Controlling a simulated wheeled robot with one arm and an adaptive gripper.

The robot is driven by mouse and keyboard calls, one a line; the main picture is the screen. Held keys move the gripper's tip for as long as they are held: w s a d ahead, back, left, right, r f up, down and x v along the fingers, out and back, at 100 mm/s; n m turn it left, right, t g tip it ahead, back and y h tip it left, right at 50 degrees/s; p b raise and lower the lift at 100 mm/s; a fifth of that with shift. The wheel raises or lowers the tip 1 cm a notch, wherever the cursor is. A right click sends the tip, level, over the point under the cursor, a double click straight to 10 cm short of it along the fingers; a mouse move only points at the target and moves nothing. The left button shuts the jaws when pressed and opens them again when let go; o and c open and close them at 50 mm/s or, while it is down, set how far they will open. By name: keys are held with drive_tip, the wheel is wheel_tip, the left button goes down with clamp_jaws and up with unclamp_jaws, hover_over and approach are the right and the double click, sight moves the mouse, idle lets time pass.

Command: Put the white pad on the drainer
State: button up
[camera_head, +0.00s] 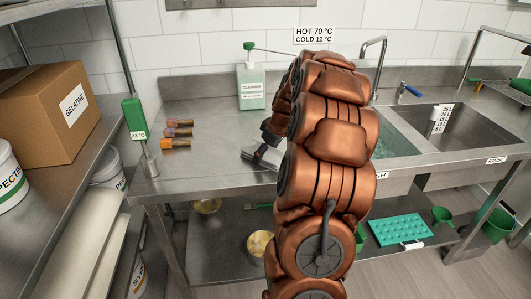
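My arm fills the middle of the view and hides much of the steel worktop behind it. My gripper (262,154) shows only in part at the arm's left side, low over the worktop left of the sink. Its fingers point down and left, and I cannot tell whether they are open or shut or hold anything. I cannot make out the white pad for sure; a small white piece (412,245) lies at the front edge of a turquoise moulded tray (400,229) on the lower shelf. No part is clearly a drainer; the bare steel worktop (205,185) lies left of the sink.
Several brushes (178,133) lie at the left, near a green thermometer (135,118). Two sink basins (460,125) are at the right. A gelatine box (48,112) sits on the left shelf.

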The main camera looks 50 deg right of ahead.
drive_tip(key=shift+o, duration=1.4)
drive_tip(key=shift+r, duration=0.1)
drive_tip(key=shift+r, duration=0.15)
drive_tip(key=b+v, duration=0.2)
drive_tip(key=v, duration=1)
drive_tip(key=shift+a, duration=0.1)
